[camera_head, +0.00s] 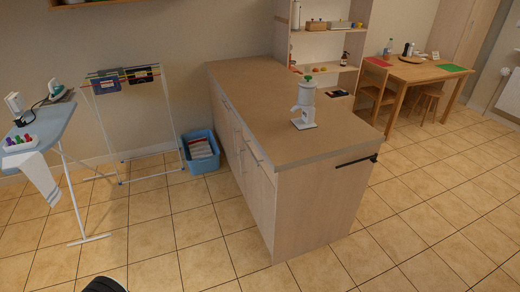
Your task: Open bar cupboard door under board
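The bar (318,208) is a pale wood island with a brown board (262,98) as its top, in the middle of the head view. Its left side carries narrow cupboard doors (232,143) with thin upright metal handles, seen at a steep angle. The doors look shut and flush with the front. A wider panel (260,190) with a handle sits nearer to me on the same side. Neither of my grippers is in view.
A white and green juicer-like device (304,106) stands on the top. A black rail (357,160) juts from the near end. A blue basket (201,152), drying rack (126,80) and ironing board (38,134) stand left. Tiled floor (165,235) before the doors is clear.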

